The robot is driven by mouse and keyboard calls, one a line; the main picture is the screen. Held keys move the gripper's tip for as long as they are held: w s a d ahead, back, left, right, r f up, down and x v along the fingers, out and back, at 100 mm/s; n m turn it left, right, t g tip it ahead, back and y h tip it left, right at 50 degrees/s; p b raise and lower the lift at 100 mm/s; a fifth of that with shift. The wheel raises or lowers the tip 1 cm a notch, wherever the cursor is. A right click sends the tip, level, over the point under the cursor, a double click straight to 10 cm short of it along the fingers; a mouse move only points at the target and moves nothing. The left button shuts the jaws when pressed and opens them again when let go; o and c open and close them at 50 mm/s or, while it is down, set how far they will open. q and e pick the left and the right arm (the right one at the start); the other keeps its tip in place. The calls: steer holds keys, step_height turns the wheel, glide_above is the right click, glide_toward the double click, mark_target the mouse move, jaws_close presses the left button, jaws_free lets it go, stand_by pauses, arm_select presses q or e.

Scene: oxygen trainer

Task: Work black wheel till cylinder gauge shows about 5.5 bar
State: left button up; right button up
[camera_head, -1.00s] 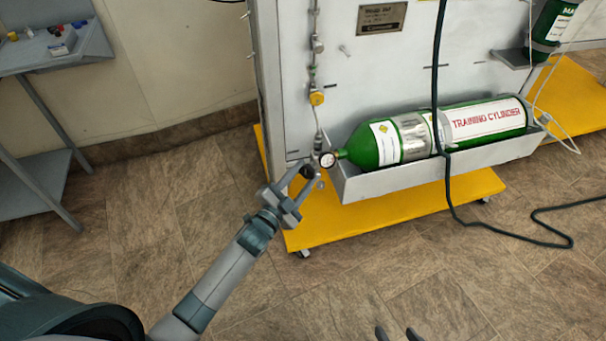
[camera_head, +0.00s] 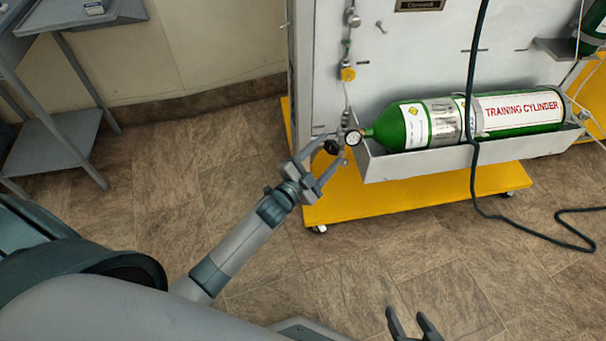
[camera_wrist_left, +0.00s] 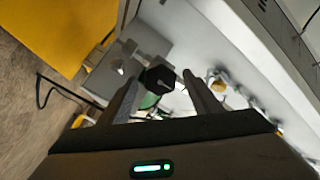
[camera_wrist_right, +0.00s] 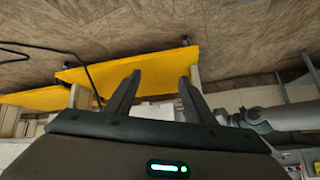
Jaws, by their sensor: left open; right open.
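The black wheel (camera_head: 332,147) sits beside the small round white-faced gauge (camera_head: 353,138) at the neck of the green training cylinder (camera_head: 416,124). The gauge's needle is too small to read. My left gripper (camera_head: 326,153) is open, with its fingers on either side of the wheel. In the left wrist view the wheel (camera_wrist_left: 158,78) shows dark between the two fingertips (camera_wrist_left: 160,80); I cannot tell whether they touch it. My right gripper (camera_head: 408,318) is open and empty, low in the head view over the floor, well away from the cylinder.
The cylinder lies in a grey tray (camera_head: 400,168) on the panel's front, above a yellow base (camera_head: 420,198). A black hose (camera_head: 472,165) hangs across the cylinder and onto the floor. A yellow fitting (camera_head: 348,73) is on the line above the gauge. A grey stand (camera_head: 62,140) is at left.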

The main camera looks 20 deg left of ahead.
arm_select(q)
steer(key=p+v, duration=0.1)
steer(key=v, duration=1.6)
arm_select(e)
steer(key=shift+s+d+f+g, duration=0.3)
steer(key=shift+s+d+g, duration=0.1)
steer(key=shift+d, duration=0.2)
arm_select(q)
steer(key=shift+d, duration=0.1)
steer(key=n+p, duration=0.5)
steer(key=n, duration=0.1)
steer(key=shift+w+r, duration=0.1)
arm_select(e)
steer(key=s+d+g+h, duration=0.3)
steer(key=s+d, duration=0.1)
steer(key=d, duration=0.3)
steer(key=shift+s+f+g, duration=0.2)
steer(key=shift+s+g, duration=0.05)
steer(key=shift+g, duration=0.15)
arm_select(q)
steer(key=shift+w, duration=0.1)
